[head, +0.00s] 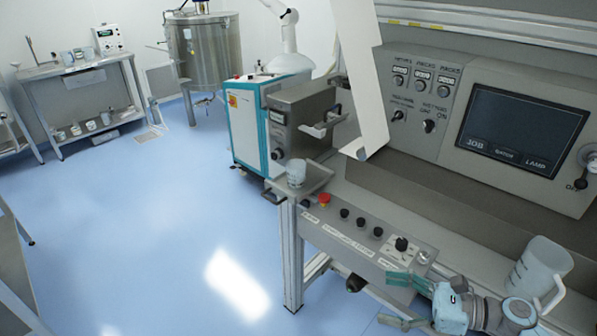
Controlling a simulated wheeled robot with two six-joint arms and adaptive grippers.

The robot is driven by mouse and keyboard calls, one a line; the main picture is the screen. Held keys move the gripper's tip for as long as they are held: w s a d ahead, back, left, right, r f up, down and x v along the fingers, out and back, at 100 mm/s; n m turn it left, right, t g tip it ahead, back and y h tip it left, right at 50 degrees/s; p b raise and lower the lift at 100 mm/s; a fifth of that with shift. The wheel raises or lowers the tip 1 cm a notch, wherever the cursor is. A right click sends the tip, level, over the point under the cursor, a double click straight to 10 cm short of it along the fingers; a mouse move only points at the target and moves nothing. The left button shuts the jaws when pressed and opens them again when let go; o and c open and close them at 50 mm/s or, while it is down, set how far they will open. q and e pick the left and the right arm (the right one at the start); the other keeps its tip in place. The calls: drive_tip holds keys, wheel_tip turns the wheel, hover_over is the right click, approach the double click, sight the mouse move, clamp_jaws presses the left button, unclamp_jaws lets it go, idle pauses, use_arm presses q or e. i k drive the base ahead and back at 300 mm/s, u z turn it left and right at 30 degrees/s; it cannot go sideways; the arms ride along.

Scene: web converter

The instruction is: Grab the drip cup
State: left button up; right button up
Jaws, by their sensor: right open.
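A small clear cup (296,173), which looks like the drip cup, stands upright on a small grey tray (317,181) at the left end of the machine's front ledge. My right gripper (394,301) comes in from the lower right, in front of the ledge. Its teal fingers are spread apart, with nothing seen between them. It is below and to the right of the cup, well apart from it. My left gripper is not in view.
A control panel (371,234) with several knobs and a red button (324,200) lies between the cup and my right gripper. A translucent jug (537,271) stands at the right. A pale web (358,85) hangs behind the cup. Blue floor (150,220) is open at left.

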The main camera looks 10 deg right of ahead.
sight(296, 174)
drive_tip(key=i, duration=1.35)
drive_tip(key=u, duration=0.05)
